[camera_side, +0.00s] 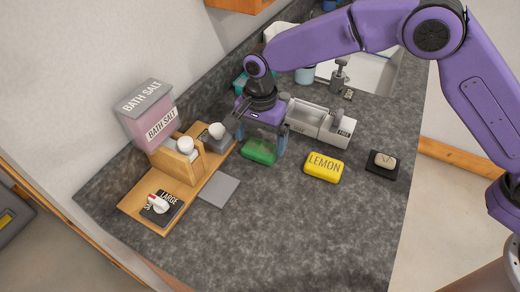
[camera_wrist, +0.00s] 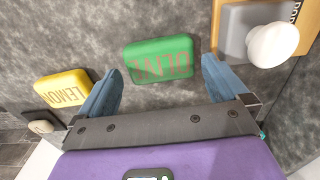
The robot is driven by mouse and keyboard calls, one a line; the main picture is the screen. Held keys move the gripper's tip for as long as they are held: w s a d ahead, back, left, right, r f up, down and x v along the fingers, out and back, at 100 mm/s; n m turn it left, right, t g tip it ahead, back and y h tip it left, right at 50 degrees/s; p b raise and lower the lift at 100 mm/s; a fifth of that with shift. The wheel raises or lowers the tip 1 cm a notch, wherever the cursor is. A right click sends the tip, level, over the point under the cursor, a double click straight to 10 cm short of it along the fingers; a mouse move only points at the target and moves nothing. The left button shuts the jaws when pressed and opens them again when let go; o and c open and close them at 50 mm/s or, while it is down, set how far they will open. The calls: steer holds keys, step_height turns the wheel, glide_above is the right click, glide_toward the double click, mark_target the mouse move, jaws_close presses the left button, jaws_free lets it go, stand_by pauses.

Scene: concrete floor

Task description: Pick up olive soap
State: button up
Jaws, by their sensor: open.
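The olive soap is a green bar with "OLIVE" on its top. In the side view the olive soap (camera_side: 259,151) lies on the dark grey counter, just below my gripper (camera_side: 264,148). In the wrist view the olive soap (camera_wrist: 160,60) lies ahead of and between the two blue fingertips of my gripper (camera_wrist: 162,72). The fingers are spread apart and nothing is held between them. From these views I cannot tell how far the fingertips are above the counter.
A yellow lemon soap (camera_side: 323,166) lies to the right. Left stand a wooden stand (camera_side: 190,165) with white knobs and a pink bath salt box (camera_side: 150,115). A grey tray (camera_side: 318,122) sits behind. A flat grey square (camera_side: 218,190) lies in front; the front counter is clear.

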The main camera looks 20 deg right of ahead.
steer(key=shift+f, duration=0.9)
steer(key=c, duration=0.8)
steer(key=shift+r, duration=0.15)
